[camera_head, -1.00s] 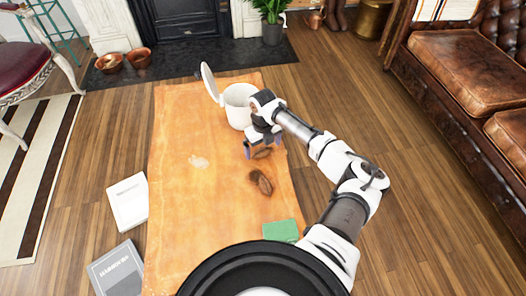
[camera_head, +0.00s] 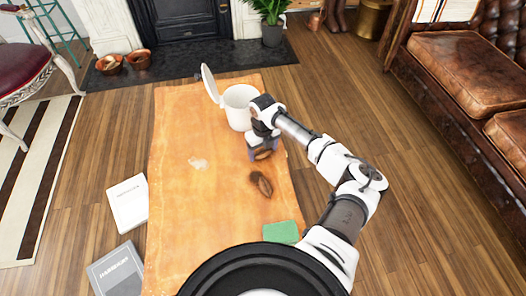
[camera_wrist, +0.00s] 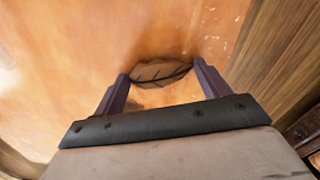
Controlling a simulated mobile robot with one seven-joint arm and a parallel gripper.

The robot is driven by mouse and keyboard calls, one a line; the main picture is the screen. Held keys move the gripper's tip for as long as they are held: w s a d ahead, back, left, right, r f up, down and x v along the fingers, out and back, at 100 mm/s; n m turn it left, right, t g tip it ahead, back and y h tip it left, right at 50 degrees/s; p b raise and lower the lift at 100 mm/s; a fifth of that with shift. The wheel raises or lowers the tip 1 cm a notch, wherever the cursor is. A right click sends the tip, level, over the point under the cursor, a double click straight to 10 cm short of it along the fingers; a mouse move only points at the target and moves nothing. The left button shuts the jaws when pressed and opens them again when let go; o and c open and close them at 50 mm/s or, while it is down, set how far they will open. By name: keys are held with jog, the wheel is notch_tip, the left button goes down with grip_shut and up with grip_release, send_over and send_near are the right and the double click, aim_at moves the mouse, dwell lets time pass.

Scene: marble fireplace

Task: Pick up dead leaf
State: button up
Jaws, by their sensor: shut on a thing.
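A brown dead leaf (camera_head: 263,154) is between the fingers of my gripper (camera_head: 263,153), low over the orange rug, to the right of and in front of the white bin. In the wrist view the leaf (camera_wrist: 160,73) spans between the two purple fingertips of my gripper (camera_wrist: 160,75), which are shut on its ends. I cannot tell whether the leaf still touches the rug. A second, darker curled leaf (camera_head: 262,183) lies on the rug, a little nearer to me.
The white bin (camera_head: 240,108) stands on the orange rug (camera_head: 190,230) with its lid (camera_head: 210,84) raised. A green cloth (camera_head: 281,232) lies at the rug's near right. Two books (camera_head: 128,202) lie left of the rug. A leather sofa (camera_head: 455,75) stands at right.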

aim_at(263, 151)
notch_tip(263, 151, up, 20)
dwell(0.5)
dwell(0.6)
